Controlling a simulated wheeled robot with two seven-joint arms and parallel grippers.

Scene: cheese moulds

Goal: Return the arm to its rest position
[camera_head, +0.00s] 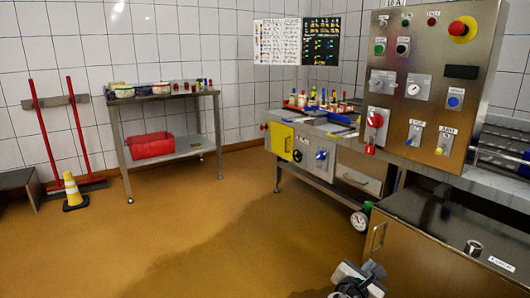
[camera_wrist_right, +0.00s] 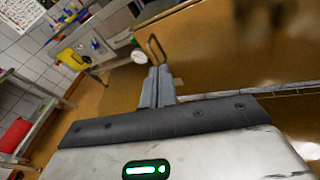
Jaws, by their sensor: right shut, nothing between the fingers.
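My right gripper (camera_head: 358,281) is at the bottom edge of the head view, in front of the steel cabinet at the right. In the right wrist view its two grey fingers (camera_wrist_right: 157,86) lie side by side, shut and empty. Beyond the fingertips in that view is a cabinet handle (camera_wrist_right: 156,49); I cannot tell the exact distance, but nothing is gripped. Most of the right arm is outside the head view. My left gripper is not in view.
The steel cabinet (camera_head: 412,254) stands close at the right, with a handle (camera_head: 378,238) on its front. A control panel (camera_head: 425,85) rises behind it. A steel trolley (camera_head: 170,95) and a yellow cone (camera_head: 73,192) stand farther back. The orange floor (camera_head: 200,230) is clear.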

